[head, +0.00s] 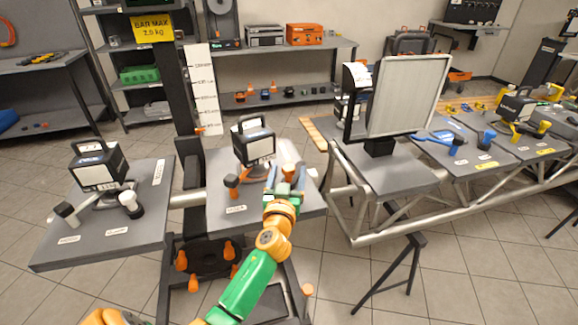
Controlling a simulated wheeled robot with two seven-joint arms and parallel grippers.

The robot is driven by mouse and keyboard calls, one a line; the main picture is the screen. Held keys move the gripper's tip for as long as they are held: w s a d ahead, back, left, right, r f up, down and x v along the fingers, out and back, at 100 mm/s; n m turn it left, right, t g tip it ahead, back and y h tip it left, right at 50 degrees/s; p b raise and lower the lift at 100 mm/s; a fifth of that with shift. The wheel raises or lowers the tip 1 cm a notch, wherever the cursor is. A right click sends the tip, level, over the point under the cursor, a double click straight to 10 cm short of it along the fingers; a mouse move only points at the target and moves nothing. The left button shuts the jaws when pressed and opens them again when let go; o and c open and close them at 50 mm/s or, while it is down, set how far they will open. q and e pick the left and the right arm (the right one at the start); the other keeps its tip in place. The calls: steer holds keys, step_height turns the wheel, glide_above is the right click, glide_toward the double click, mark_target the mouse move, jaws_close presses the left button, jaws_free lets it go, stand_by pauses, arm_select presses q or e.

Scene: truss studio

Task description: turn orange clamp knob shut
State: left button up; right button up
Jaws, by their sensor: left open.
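On the middle grey table (222,212), a black lamp-like unit (254,143) with a handle and a pale front face stands in a clamp. An orange clamp knob (232,182) with a dark part sits at the clamp's left. A second orange knob (289,169) shows at the right, between the fingers of my left gripper (286,177). The gripper is open, with one finger on each side of this knob; I cannot tell whether they touch it. The fingers hide part of the knob and its clamp. My right gripper is not in view.
A similar unit (98,168) stands on the left table (60,245). A vertical white scale (201,90) rises behind the middle table. A framed panel (405,95) stands right, above a silver truss (400,222).

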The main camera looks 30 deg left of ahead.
arm_select(q)
steer(key=shift+w+a+f, duration=0.2)
steer(key=shift+w+a, duration=0.1)
steer(key=shift+w, duration=0.3)
steer(key=shift+w+a+f, duration=0.2)
steer(key=shift+w+a, duration=0.1)
steer(key=shift+w, duration=0.25)
steer(key=shift+s+r, duration=0.1)
steer(key=shift+r, duration=0.05)
steer(key=shift+s+d, duration=0.1)
steer(key=shift+c, duration=1.3)
jaws_close()
